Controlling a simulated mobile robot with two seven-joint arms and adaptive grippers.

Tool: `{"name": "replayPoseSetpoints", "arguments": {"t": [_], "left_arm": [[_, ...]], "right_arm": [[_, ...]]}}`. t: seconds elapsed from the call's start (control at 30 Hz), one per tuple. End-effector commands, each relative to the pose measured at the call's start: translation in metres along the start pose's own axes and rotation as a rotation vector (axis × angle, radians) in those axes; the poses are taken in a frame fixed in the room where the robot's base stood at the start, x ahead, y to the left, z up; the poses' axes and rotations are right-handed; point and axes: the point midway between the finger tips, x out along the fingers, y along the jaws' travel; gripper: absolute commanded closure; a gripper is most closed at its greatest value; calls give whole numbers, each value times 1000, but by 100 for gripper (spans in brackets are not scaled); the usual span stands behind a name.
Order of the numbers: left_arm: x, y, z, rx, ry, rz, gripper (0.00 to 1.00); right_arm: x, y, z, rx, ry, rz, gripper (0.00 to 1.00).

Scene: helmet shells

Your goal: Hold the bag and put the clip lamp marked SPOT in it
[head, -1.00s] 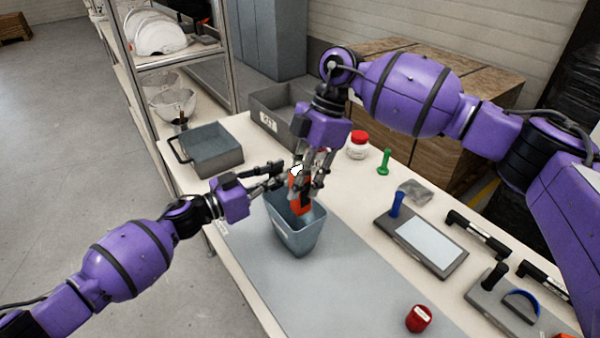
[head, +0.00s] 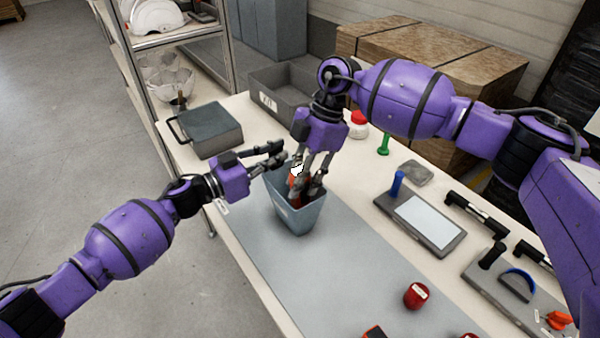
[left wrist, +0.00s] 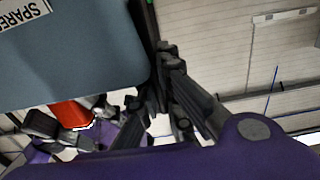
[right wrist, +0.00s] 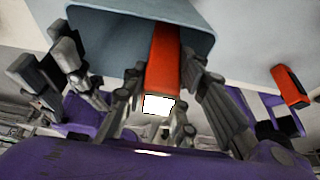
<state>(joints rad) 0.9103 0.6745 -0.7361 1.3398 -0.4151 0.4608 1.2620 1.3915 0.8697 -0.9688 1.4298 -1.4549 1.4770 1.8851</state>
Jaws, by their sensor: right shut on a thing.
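The blue-grey bag (head: 300,220) stands open on the grey mat. Its label, starting "SPARE", shows on its wall in the left wrist view (left wrist: 70,60). My right gripper (head: 307,186) is shut on an orange-red lamp (right wrist: 163,60) and holds it down inside the mouth of the bag. The lamp has a white end; no marking can be read on it. Its lower part is hidden by the bag wall. My left gripper (head: 285,152) is at the bag's back left rim, its fingers apart; contact with the rim is unclear.
A grey lidded box (head: 210,130) and a grey bin (head: 285,85) stand behind. A red jar (head: 416,295) and another orange-red thing (right wrist: 290,87) lie on the mat. A tablet-like tray (head: 425,225) and tools are at the right.

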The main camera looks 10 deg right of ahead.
Motion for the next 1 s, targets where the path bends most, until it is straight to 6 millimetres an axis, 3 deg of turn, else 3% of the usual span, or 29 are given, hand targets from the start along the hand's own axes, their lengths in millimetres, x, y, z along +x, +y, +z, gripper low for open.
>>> {"name": "replayPoseSetpoints", "arguments": {"t": [0.33, 0.37, 0.5, 0.83, 1.0], "left_arm": [[0, 0, 0, 0, 0, 0, 100], [0, 0, 0, 0, 0, 0, 100], [0, 0, 0, 0, 0, 0, 100], [0, 0, 0, 0, 0, -1, 100], [0, -1, 0, 0, 0, -1, 100]], "right_arm": [[18, 0, 8, 1, 0, 0, 100], [18, 0, 8, 0, 0, 1, 70], [17, 0, 8, 0, 0, 0, 52], [16, 0, 8, 1, -1, 0, 52], [-5, 1, 8, 0, -2, 4, 52]]}}
